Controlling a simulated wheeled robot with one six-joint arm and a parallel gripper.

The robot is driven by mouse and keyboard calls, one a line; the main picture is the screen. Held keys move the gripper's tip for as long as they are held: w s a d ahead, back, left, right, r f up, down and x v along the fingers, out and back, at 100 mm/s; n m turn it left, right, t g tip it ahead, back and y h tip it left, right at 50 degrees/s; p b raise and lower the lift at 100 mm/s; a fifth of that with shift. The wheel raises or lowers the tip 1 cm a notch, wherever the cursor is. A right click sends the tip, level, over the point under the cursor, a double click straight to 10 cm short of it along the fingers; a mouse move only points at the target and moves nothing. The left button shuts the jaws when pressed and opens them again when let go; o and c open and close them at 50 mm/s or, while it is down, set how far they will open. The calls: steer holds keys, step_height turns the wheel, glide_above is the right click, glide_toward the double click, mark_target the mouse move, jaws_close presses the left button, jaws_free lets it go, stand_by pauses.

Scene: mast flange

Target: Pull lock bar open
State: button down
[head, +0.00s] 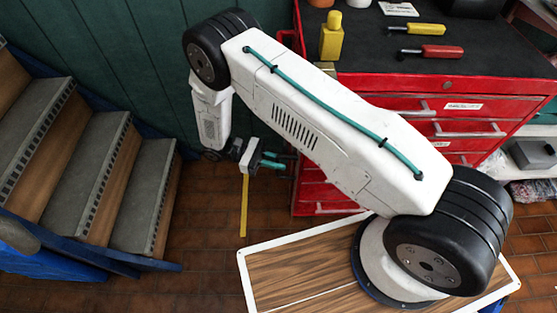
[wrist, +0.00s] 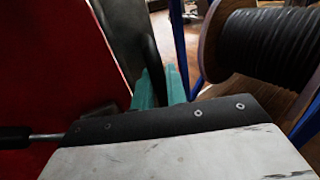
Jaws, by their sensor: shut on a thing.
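My gripper (head: 278,161) has teal fingers and reaches toward the left front edge of the red tool cabinet (head: 385,100) in the head view. In the wrist view, the teal fingers (wrist: 160,87) are close together beside a dark upright bar (wrist: 142,38), which I take to be the lock bar. The fingers are shut on it, but the contact itself is mostly hidden. The bar stands in front of the red cabinet face (wrist: 55,60). In the head view my arm covers much of the cabinet front, and I cannot make out the bar there.
Stairs (head: 85,150) stand at left, with tiled floor (head: 205,210) between. A cable reel (wrist: 265,45) shows at right in the wrist view.

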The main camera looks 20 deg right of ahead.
steer(key=shift+d, duration=0.1)
steer(key=c, duration=1.5)
jaws_free()
steer(key=shift+w+a, duration=0.2)
steer(key=shift+a, duration=0.2)
steer(key=v, duration=0.7)
